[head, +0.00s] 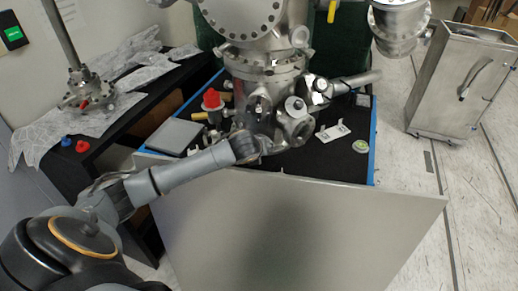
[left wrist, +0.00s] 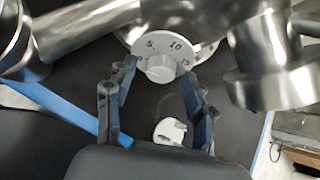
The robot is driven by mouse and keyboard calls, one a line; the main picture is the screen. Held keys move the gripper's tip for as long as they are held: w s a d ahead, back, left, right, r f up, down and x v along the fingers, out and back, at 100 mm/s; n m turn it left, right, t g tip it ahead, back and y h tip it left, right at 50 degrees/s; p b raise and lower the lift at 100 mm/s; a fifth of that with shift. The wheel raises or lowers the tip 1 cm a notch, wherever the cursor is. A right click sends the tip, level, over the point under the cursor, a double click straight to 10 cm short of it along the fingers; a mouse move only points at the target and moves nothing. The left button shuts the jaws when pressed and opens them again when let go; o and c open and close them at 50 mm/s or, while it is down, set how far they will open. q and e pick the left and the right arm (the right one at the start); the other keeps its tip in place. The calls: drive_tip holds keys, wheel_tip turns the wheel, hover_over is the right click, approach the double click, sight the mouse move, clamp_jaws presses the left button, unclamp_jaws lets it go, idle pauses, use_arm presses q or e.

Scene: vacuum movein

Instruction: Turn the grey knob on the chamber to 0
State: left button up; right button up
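In the left wrist view, a light grey knob (left wrist: 160,68) sits on a pale dial plate (left wrist: 192,50) on the metal chamber. My left gripper (left wrist: 158,73) is open, with one finger on each side of the knob and a gap at both sides. I cannot tell whether the fingertips reach its depth. In the head view the chamber (head: 262,60) stands on the black table, and my left arm reaches its lower front. The dial cannot be made out there.
A white round part (left wrist: 170,131) lies below the knob in the left wrist view. In the head view, a grey flat box (head: 174,136), a red-capped part (head: 211,99) and a metal bracket (head: 333,132) are near the chamber. A steel cabinet (head: 462,82) stands right.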

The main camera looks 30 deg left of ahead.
use_arm(q)
clamp_jaws()
drive_tip(key=n+p, duration=0.1)
drive_tip(key=p, duration=0.2)
drive_tip(key=shift+s+a+r+n+t+h, duration=0.1)
drive_tip(key=shift+r+n+t+h, duration=0.05)
drive_tip(key=shift+n+t+h, duration=0.45)
drive_tip(key=shift+n, duration=0.2)
drive_tip(key=shift+f+n+t+h+p, duration=0.25)
drive_tip(key=shift+n+t+h+p, duration=0.1)
drive_tip(key=shift+n, duration=0.45)
drive_tip(key=shift+o, duration=0.6)
unclamp_jaws()
